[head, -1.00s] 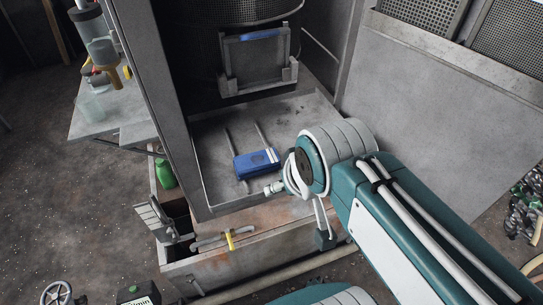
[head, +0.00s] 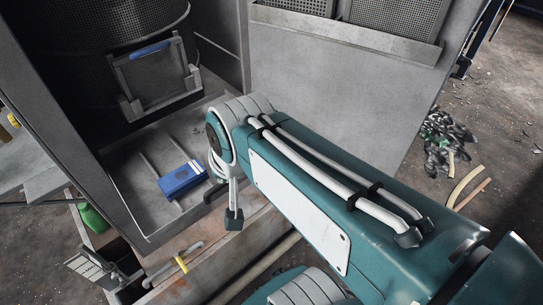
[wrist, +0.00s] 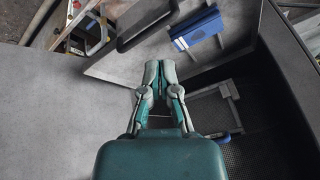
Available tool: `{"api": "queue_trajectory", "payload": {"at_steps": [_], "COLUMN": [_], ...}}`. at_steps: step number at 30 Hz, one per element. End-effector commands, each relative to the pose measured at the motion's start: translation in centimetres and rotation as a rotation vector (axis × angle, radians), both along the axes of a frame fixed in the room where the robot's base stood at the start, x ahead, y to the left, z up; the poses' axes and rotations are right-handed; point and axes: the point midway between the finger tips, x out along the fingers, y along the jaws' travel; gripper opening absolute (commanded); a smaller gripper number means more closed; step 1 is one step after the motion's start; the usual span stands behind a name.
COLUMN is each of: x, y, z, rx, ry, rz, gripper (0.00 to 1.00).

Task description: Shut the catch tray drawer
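The catch tray drawer (head: 133,216) is a shallow grey metal tray standing out below the round screen. A blue box (head: 182,178) with white stripes lies in it. In the wrist view the tray (wrist: 110,68) crosses the upper part, with the blue box (wrist: 197,28) inside and a black bar handle (wrist: 150,24) on its front. My gripper (wrist: 160,66) has its fingertips together with nothing seen between them. In the head view my arm hides the gripper and part of the tray.
A flat grey panel (head: 325,95) stands behind my arm. Dark scrap (head: 445,140) and hoses lie on the floor at right.

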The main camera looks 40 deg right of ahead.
Motion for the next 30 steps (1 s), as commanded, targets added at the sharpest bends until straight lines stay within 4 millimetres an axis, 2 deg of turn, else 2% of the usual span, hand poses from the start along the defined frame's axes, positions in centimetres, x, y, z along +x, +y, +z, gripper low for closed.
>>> {"api": "queue_trajectory", "payload": {"at_steps": [1, 11, 21, 25, 30], "x": [0.5, 2.6, 2.3, 1.7, 1.3], "y": [-1.2, -8.5, -17.1, -19.7, -20.9], "z": [-0.3, -2.4, -5.6, -6.6, -7.3], "rx": [0.054, 0.401, 0.731, 0.822, 0.873], "ry": [0.016, 0.058, 0.052, 0.039, 0.029], "rz": [-0.139, -1.055, -2.015, -2.294, -2.448], "gripper": [0.0, 0.0, 0.0, 0.0, 0.0]}}
